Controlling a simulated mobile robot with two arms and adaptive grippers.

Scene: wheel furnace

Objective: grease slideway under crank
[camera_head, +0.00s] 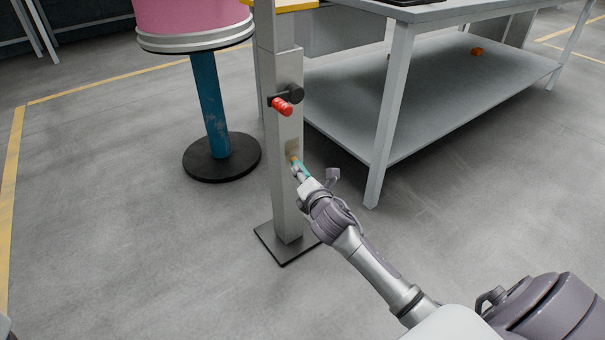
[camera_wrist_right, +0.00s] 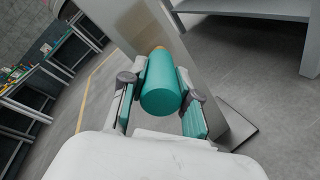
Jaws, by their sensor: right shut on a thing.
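A grey upright column (camera_head: 286,190) stands on a dark square foot plate. A crank with a black hub and red handle (camera_head: 283,106) sits on its upper part. Below the crank is a small brownish patch, the slideway (camera_head: 292,147), on the column face. My right gripper (camera_head: 301,171) is shut on a teal cylinder with a tan tip, the grease tool (camera_wrist_right: 160,85). The tan tip is at the lower edge of the patch; I cannot tell whether it touches. The column (camera_wrist_right: 150,25) is right behind the tool in the right wrist view.
A grey table (camera_head: 395,110) with a lower shelf stands to the right of the column; an orange block (camera_head: 477,51) lies on the shelf. A pink drum on a blue post (camera_head: 209,105) stands at left. Open floor lies in front.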

